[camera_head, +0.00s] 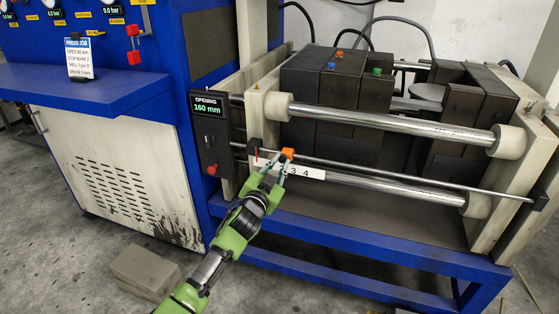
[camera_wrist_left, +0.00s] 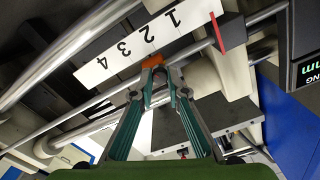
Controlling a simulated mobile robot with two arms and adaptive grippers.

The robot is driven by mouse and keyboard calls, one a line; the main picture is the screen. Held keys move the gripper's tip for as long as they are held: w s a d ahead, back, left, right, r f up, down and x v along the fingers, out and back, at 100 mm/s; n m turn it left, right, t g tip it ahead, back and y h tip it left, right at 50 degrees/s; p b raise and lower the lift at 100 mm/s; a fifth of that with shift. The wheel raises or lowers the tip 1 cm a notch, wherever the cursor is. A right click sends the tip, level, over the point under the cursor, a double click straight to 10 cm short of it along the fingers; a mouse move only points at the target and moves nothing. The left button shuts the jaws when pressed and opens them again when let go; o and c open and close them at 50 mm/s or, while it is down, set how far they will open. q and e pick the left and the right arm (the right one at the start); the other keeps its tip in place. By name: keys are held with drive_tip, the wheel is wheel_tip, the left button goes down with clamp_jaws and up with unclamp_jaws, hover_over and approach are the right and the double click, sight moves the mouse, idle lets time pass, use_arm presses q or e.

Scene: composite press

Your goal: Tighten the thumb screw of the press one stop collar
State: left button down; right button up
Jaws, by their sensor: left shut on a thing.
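The orange stop collar (camera_head: 288,153) sits on a thin steel rod along the front of the press, above a white strip numbered 1 to 4 (camera_head: 312,173). In the left wrist view the collar (camera_wrist_left: 155,61) shows just beyond my fingertips. My left gripper (camera_head: 277,164) reaches up to it from below and in front. Its fingertips (camera_wrist_left: 153,72) are closed together at the collar, on its thumb screw. The screw itself is mostly hidden by the fingers. My right gripper is not in view.
A black block (camera_head: 255,145) with a red pointer sits left of the collar, and it also shows in the left wrist view (camera_wrist_left: 229,33). A thick bar (camera_head: 390,120) crosses above. A display (camera_head: 207,106) reads "OPENING 160 mm". A blue frame (camera_head: 350,250) runs below.

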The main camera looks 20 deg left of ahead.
use_arm(q)
drive_tip(key=m, duration=0.3)
drive_tip(key=shift+p, duration=0.4)
drive_tip(key=m, duration=0.2)
drive_tip(key=shift+m+p, duration=0.3)
drive_tip(key=m, duration=0.3)
drive_tip(key=shift+m+p, duration=0.4)
drive_tip(key=shift+m, duration=1.3)
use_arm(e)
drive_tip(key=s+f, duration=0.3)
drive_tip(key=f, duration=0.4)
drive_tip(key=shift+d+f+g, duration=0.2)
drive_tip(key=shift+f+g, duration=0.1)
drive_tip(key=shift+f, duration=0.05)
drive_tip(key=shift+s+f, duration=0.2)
use_arm(q)
drive_tip(key=c, duration=2)
unclamp_jaws()
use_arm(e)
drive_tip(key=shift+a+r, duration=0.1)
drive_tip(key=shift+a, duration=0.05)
